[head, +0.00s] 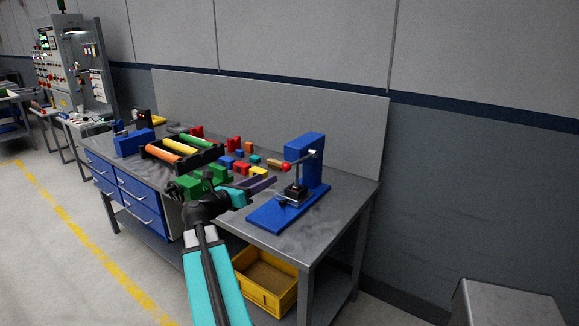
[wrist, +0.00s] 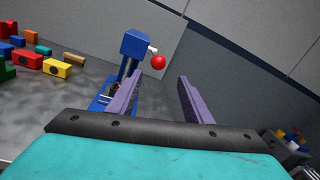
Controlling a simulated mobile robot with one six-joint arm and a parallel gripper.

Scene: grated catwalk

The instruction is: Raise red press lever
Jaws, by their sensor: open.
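The blue press (head: 305,150) stands on its blue base at the right end of the workbench; it also shows in the wrist view (wrist: 136,43). Its lever is a short metal rod ending in a red ball knob (head: 285,167), on the near left side of the press head. In the wrist view the red knob (wrist: 158,62) appears just beyond my fingertips, between the two finger lines. My gripper (head: 270,182) is open and empty, with purple fingers (wrist: 161,76), left of the press and apart from the knob. A black block sits under the press head.
Several coloured blocks (head: 242,168) lie on the bench left of the press. A black rack (head: 180,150) with coloured rolls stands farther left. A yellow crate (head: 265,280) is below the bench. A grey backboard (head: 270,105) rises behind.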

